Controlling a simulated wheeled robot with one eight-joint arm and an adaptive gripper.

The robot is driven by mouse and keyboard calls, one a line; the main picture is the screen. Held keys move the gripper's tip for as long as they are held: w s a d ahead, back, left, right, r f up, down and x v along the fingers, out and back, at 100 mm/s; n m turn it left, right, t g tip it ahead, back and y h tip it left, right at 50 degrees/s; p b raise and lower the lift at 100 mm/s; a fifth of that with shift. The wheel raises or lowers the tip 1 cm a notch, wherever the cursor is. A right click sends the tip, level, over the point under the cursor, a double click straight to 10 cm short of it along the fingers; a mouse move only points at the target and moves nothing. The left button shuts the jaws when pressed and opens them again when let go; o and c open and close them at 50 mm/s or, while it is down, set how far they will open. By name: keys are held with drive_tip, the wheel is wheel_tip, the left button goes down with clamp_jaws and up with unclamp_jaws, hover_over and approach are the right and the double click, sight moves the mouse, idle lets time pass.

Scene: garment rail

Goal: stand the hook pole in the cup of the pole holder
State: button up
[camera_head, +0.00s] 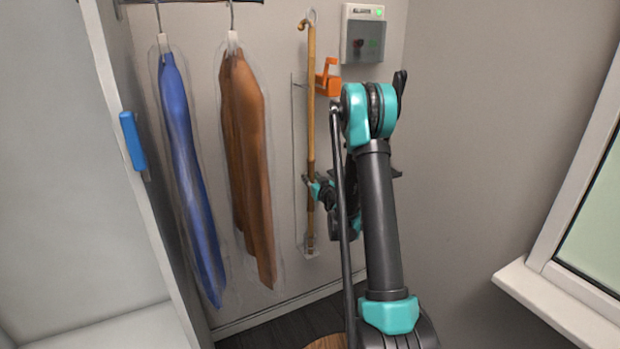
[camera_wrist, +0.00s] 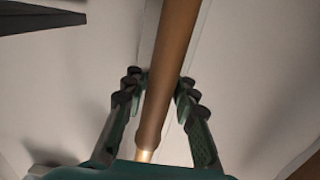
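The hook pole (camera_head: 311,120) is a long tan wooden pole, close to upright against the back wall, with a curved hook at its top. My gripper (camera_head: 312,190) is at its lower half; in the wrist view, the fingers (camera_wrist: 158,84) lie close on both sides of the brown pole (camera_wrist: 167,70) and appear shut on it. The pole holder has a pale narrow back plate (camera_head: 297,140), an orange bracket (camera_head: 328,78) and a small clear cup (camera_head: 311,249) at the bottom. The pole's lower end overlaps the cup; whether it is inside or in front, I cannot tell.
A blue garment (camera_head: 185,165) and a brown garment (camera_head: 247,150) hang in clear covers left of the pole. A grey wall box (camera_head: 363,35) with a green light is at upper right. A window sill (camera_head: 555,300) juts in at right. A white cabinet (camera_head: 75,190) stands at left.

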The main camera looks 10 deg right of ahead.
drive_tip(key=o, duration=0.4)
drive_tip(key=shift+r, duration=0.1)
